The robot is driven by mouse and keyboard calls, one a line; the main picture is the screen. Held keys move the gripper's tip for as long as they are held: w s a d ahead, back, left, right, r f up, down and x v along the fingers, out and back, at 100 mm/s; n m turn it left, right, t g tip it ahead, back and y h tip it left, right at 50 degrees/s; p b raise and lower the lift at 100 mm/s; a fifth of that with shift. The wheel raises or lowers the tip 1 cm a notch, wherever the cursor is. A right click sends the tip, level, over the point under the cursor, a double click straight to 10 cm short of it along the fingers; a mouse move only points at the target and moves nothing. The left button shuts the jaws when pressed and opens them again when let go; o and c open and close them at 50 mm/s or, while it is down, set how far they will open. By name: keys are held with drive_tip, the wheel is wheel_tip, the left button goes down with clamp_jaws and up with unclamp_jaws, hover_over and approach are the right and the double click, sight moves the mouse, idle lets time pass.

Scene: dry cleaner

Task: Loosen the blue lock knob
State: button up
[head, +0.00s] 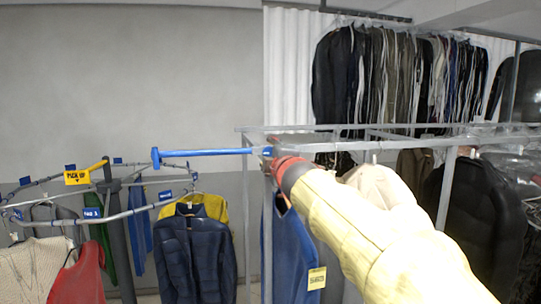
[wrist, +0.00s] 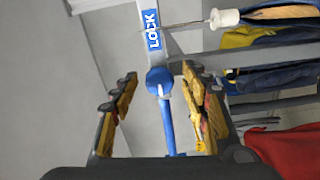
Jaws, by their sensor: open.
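The blue lock knob (wrist: 158,81) shows in the wrist view as a round blue head with a white mark. A blue bar (wrist: 168,125) runs from it toward the bottom of that view. A blue "LOCK" label (wrist: 152,30) sits on the pale rail just above it. My gripper (wrist: 160,86) is open, with one yellow-and-black finger on each side of the knob and visible gaps to both. I cannot tell how deep the knob lies between the fingers.
A grey metal rail frame (head: 340,130) with hanging garments stands at the right. A carousel rail (head: 125,214) with a yellow sign (head: 77,177) and clothes stands at the left. A navy jacket (head: 195,250) hangs below the blue bar.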

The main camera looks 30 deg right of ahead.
drive_tip(key=v, duration=1.2)
idle(0.6)
drive_tip(key=s+a+f+m+g+b, duration=0.1)
drive_tip(key=s+f+m+g+b, duration=0.2)
drive_tip(key=f, duration=0.7)
drive_tip(key=s+a+f+m+g+b, duration=0.1)
drive_tip(key=s+a+f+m+b, duration=0.2)
drive_tip(key=f, duration=0.6)
drive_tip(key=s+f+m+g+b, duration=0.2)
drive_tip(key=s+f+m+b, duration=0.25)
drive_tip(key=f, duration=0.55)
drive_tip(key=s+a+f+m+g+y+b, duration=0.1)
drive_tip(key=s+a+f, duration=0.3)
drive_tip(key=f, duration=0.4)
drive_tip(key=s+a+f+m+g+y+b, duration=0.1)
drive_tip(key=s+a+f+g+y+b, duration=0.1)
drive_tip(key=s+f, duration=0.4)
drive_tip(key=s+a+f+m+g+y+b, duration=0.1)
drive_tip(key=s+a+f, duration=0.4)
drive_tip(key=f, duration=0.6)
drive_tip(key=shift+s+a+g+y+b, duration=0.35)
drive_tip(key=shift+a+g+y+b, duration=0.15)
drive_tip(key=shift+a+g+b, duration=0.35)
drive_tip(key=shift+d+f, duration=0.1)
drive_tip(key=shift+d, duration=0.05)
